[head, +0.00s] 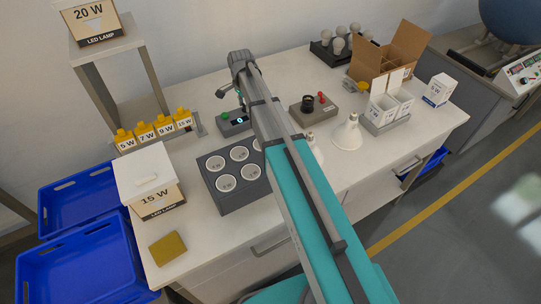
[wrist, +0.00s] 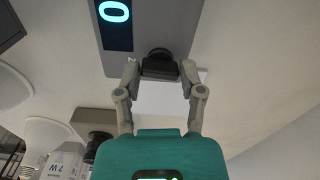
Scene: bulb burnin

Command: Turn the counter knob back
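The counter is a grey box (head: 230,124) with a glowing cyan ring-like digit, in the head view near the table's back edge. In the wrist view its grey face (wrist: 170,20) fills the top and the display (wrist: 114,12) reads 0. The black counter knob (wrist: 160,62) sticks out at the face's lower edge. My gripper (wrist: 160,72) has one finger on each side of the knob, and both tips appear to touch it. In the head view my arm hides part of the counter, and the knob and fingertips cannot be made out.
A dark tray with round cups (head: 235,190) stands in front of the counter. Yellow-topped holders (head: 155,130) stand left. Bulbs (head: 346,133) stand right of my arm.

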